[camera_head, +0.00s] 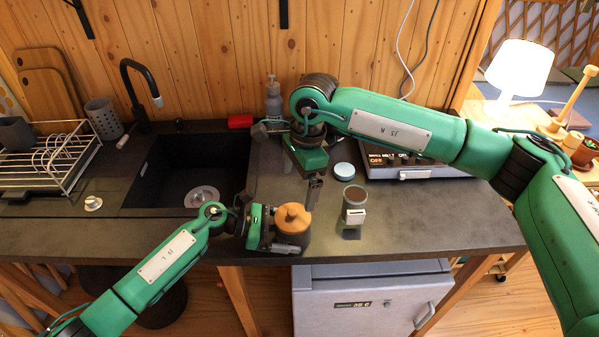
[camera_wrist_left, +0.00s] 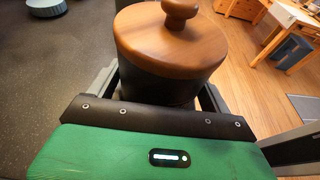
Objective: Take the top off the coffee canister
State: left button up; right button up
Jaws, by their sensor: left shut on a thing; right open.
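The coffee canister (camera_head: 292,233) stands near the front edge of the dark counter, with a round wooden lid (camera_head: 293,216) and knob on top. In the left wrist view the lid (camera_wrist_left: 170,45) sits on the dark canister body (camera_wrist_left: 158,88). My left gripper (camera_head: 280,238) is shut on the canister body below the lid, with a finger on each side. My right gripper (camera_head: 313,190) is open and empty, pointing down just above and behind the lid. Its far finger is partly hidden.
The sink (camera_head: 190,170) lies left, a soap bottle (camera_head: 273,98) at the back.

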aim_at(293, 211)
jog(key=f, duration=0.3)
jog(key=a+f, duration=0.1)
jog(key=f, duration=0.6)
jog(key=shift+s+a, duration=0.2)
jog(key=shift+s, duration=0.1)
jog(key=c, duration=0.9)
jog(key=shift+c, duration=0.2)
jog(key=shift+r, duration=0.15)
jog(key=shift+r, duration=2.4)
pick_arm(q)
jog(key=o, duration=0.8)
jog(key=shift+o, duration=0.2)
